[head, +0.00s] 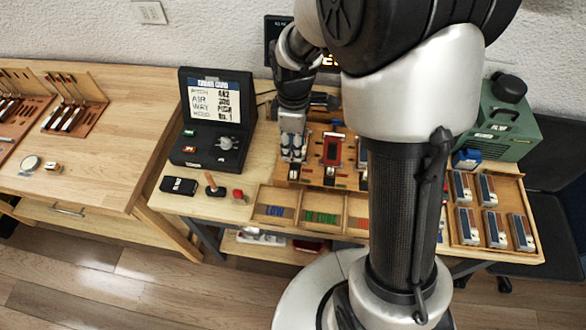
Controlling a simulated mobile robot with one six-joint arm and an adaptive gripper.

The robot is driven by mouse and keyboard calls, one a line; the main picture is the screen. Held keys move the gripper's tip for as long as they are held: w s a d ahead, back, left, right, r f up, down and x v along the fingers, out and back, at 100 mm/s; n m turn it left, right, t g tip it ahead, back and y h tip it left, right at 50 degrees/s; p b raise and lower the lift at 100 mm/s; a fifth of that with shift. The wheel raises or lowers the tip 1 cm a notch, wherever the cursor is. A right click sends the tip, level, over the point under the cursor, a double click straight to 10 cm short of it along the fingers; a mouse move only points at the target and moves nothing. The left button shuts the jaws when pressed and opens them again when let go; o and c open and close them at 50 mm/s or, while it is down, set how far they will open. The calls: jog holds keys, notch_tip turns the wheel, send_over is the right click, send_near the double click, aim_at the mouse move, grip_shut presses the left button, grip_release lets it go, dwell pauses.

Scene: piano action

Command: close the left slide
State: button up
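My gripper (294,155) points down over the left part of a wooden board (317,181) on the workbench. Its fingers are small in the head view, and I cannot tell whether they are open or shut. A red-framed dark piece (333,149) stands on the board just right of my gripper. Small dark and metal parts lie along the board's front. I cannot make out the left slide; my gripper covers much of the board's left side. My arm hides the board's right end.
A black case (217,91) with a labelled lid stands open left of the board. A divided tray (272,209) lies in front. At right are a tray of metal blocks (466,229) and a green box (506,122). A wooden desk (95,168) stands at far left.

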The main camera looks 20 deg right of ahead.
aim_at(293, 172)
notch_tip(293, 172, down, 12)
jog(key=b, duration=0.3)
grip_shut()
dwell(0.4)
dwell(0.4)
